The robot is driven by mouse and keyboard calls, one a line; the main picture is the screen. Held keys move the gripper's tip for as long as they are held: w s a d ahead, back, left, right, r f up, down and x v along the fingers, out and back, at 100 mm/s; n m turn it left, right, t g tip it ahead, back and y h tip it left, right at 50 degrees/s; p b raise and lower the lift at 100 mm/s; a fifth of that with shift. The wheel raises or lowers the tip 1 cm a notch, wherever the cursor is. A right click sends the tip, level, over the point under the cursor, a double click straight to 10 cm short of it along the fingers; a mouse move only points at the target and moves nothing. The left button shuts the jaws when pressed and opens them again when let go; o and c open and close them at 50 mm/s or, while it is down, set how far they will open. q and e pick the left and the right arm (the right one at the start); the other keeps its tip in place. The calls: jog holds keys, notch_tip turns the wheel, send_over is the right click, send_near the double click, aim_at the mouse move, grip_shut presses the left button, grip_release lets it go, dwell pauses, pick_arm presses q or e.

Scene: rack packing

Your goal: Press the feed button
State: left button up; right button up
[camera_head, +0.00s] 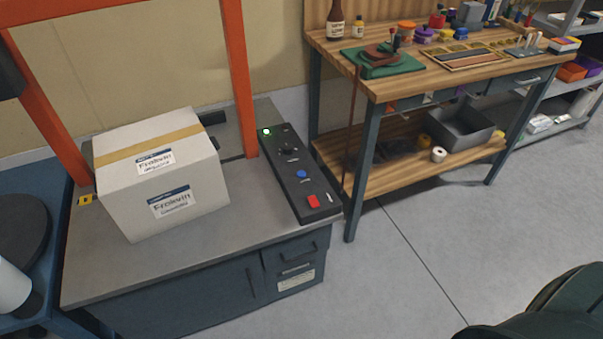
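A black control panel (299,177) lies along the right edge of the grey machine top. The small labels are too small to read, so I cannot tell which control is marked feed. Nothing touches the panel. Neither of my grippers shows in the head view.
A white taped carton (160,170) sits on the machine top (225,225), left of the panel, under an orange frame (240,80). A wooden workbench (340,170) with tools stands to the right. A dark green object (550,310) shows at bottom right. Floor between is clear.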

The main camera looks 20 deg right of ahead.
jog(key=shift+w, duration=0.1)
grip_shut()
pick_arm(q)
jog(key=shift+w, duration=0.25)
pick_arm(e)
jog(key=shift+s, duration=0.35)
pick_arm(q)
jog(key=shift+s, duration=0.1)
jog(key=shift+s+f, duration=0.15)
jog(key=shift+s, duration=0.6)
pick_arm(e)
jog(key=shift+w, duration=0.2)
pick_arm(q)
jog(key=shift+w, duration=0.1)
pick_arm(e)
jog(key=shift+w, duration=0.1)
